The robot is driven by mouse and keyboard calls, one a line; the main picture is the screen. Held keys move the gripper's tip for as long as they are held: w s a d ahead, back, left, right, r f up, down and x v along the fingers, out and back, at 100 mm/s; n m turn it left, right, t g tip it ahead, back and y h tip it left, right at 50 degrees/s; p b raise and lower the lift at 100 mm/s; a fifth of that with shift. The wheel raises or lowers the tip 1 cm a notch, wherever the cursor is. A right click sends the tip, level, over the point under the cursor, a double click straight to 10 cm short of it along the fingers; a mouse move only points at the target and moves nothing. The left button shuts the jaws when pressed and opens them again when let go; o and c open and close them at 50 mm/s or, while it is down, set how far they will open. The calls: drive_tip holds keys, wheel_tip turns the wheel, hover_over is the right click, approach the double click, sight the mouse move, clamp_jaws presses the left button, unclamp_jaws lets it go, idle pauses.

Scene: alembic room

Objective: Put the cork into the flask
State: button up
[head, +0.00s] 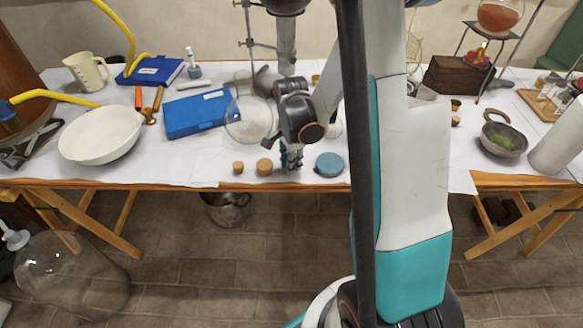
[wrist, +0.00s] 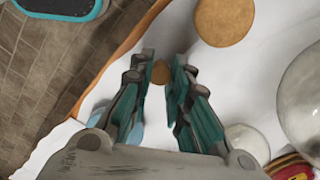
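A small brown cork (wrist: 160,72) shows between my fingertips in the wrist view. My gripper (wrist: 162,70) is closed to about the cork's width, with a finger on each side; it seems shut on it. In the head view my gripper (head: 291,160) points down, low over the table's front edge, and the small cork is hidden there. A clear round glass flask (head: 248,120) stands behind and left of my gripper. Clear glass also shows at the right edge of the wrist view (wrist: 303,95); I cannot tell if it is the same flask.
Two larger corks (head: 264,167) (head: 238,168) stand left of my gripper; a blue round object (head: 329,164) lies to its right. A blue box (head: 197,114) and white basin (head: 100,135) are further left. White paper between basin and corks is mostly clear.

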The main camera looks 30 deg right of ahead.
drive_tip(key=shift+r, duration=0.15)
clamp_jaws()
drive_tip(key=shift+r+p, duration=1.1)
drive_tip(key=shift+r, duration=0.5)
